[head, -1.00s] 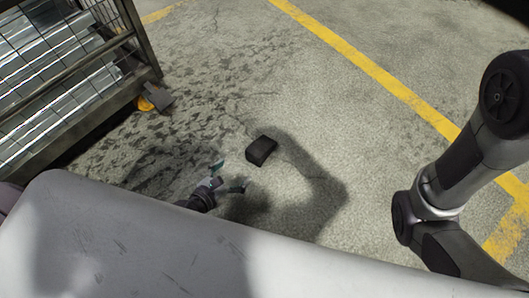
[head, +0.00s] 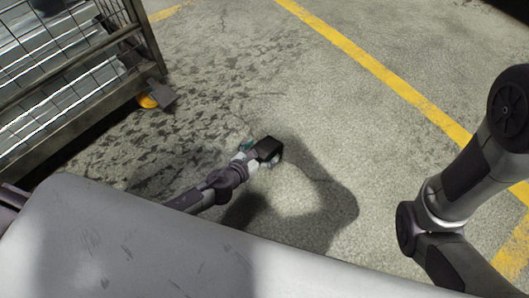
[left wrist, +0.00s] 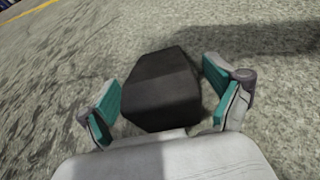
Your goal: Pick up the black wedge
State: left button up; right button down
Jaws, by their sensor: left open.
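The black wedge (head: 268,147) lies on the concrete floor near the middle of the head view. In the left wrist view the wedge (left wrist: 162,88) is a dark block between the two teal-padded fingers. My left gripper (head: 262,155) is at the wedge, with its fingers on either side of it. In the left wrist view my left gripper (left wrist: 163,100) is open, and gaps show between the pads and the wedge. The wedge's near end is partly hidden by the gripper's palm. My right gripper is not in view; only the right arm shows at the right.
A yellow line (head: 370,62) crosses the floor. My grey body covers the bottom edge. The floor around the wedge is clear.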

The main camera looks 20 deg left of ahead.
pick_arm(q)
jog(key=shift+w, duration=0.1)
jog(key=c, duration=1.7)
